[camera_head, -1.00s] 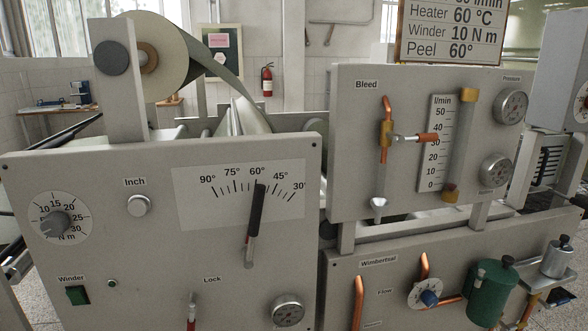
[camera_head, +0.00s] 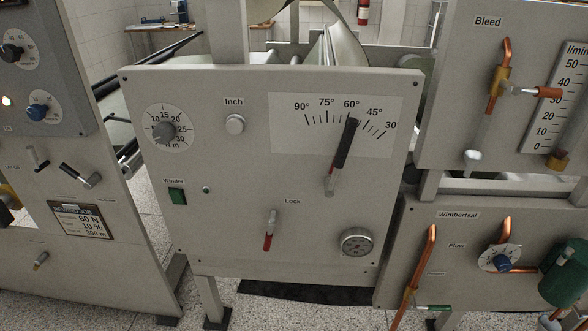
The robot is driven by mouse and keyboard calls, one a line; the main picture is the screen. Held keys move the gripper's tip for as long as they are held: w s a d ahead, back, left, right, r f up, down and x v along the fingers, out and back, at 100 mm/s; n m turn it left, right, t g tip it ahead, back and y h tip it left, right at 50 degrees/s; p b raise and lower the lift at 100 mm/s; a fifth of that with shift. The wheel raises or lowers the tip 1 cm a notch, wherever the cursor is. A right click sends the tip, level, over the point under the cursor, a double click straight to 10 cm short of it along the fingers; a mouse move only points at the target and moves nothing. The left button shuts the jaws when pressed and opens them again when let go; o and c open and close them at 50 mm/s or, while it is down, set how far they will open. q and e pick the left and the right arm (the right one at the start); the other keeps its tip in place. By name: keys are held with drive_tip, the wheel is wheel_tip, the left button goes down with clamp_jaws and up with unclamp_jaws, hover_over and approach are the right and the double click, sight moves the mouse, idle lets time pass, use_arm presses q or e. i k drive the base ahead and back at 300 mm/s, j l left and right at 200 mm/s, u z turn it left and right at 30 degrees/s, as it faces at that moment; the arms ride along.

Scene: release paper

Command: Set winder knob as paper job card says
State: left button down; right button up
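The winder knob (camera_head: 165,132) is a grey knob on a white round dial marked 10, 15, 20, 25, 30 and N m. It sits at the upper left of the middle grey panel (camera_head: 225,240). Which mark it points at is too small to tell. A green switch (camera_head: 177,196) labelled Winder is below it, with a small green lamp (camera_head: 206,190) beside it. The job card reading Winder 10 N m is out of view now. Neither of my grippers is in view.
A peel lever (camera_head: 343,155) points near 60° on its scale. A left cabinet carries a small card (camera_head: 82,221) reading 60 N, 10 %, 300 m. Copper pipes (camera_head: 425,260) stand right.

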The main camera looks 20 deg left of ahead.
sight(164, 132)
drive_tip(key=u, duration=1.3)
